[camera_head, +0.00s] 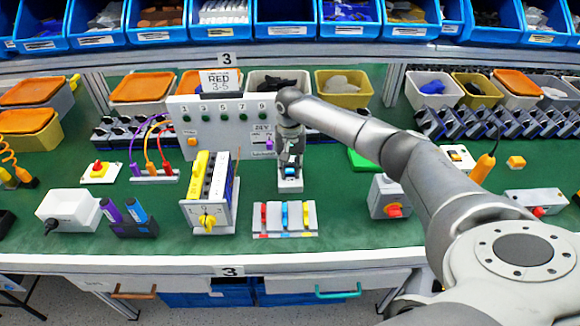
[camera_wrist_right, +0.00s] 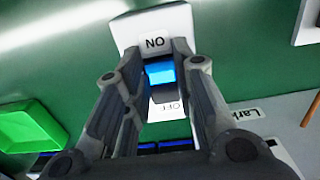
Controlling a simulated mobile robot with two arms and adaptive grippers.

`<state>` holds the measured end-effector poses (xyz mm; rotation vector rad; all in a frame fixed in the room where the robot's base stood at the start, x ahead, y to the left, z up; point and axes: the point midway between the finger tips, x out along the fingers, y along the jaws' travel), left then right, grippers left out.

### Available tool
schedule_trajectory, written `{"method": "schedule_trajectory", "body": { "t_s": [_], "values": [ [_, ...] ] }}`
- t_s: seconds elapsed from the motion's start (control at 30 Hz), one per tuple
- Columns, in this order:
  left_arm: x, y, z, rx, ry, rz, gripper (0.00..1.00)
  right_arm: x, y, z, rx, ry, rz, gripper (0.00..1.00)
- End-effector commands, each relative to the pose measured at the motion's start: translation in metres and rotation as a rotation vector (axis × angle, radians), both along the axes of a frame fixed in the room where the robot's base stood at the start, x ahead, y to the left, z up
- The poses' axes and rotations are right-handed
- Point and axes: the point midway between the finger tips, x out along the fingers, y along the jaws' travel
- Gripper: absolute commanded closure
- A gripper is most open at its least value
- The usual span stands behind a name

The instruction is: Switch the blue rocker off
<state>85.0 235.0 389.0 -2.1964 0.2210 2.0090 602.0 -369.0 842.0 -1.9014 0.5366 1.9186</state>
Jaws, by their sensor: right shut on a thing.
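The blue rocker (camera_wrist_right: 160,73) sits in a white switch box (camera_wrist_right: 167,22) marked ON at one end and OFF at the other. In the head view the box (camera_head: 290,186) stands on the green table, in front of the white panel. My right gripper (camera_head: 291,160) reaches down onto it from above. In the wrist view its fingers (camera_wrist_right: 163,62) lie on either side of the rocker, shut on it, near the ON label. The fingers partly hide the box, and I cannot tell the rocker's tilt. My left gripper is not in view.
A strip of red, blue and yellow switches (camera_head: 285,218) lies just in front. A box with a yellow knob (camera_head: 208,215) stands to the left, a grey box with a red knob (camera_head: 388,197) to the right.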

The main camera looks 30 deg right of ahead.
Motion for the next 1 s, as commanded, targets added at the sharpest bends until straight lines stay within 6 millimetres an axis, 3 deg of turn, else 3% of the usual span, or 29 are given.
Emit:
{"method": "schedule_trajectory", "body": {
  "t_s": [0.33, 0.73, 1.0],
  "values": [
    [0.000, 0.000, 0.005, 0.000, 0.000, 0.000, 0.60, 0.007, -0.004, 0.003, 0.058, 0.093, -0.007, 0.99],
    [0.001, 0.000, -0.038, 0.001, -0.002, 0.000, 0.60, 0.011, -0.007, 0.000, 0.129, 0.206, -0.008, 0.99],
    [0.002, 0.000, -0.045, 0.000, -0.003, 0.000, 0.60, 0.009, -0.006, 0.006, 0.147, 0.234, -0.003, 0.99]
  ]
}}
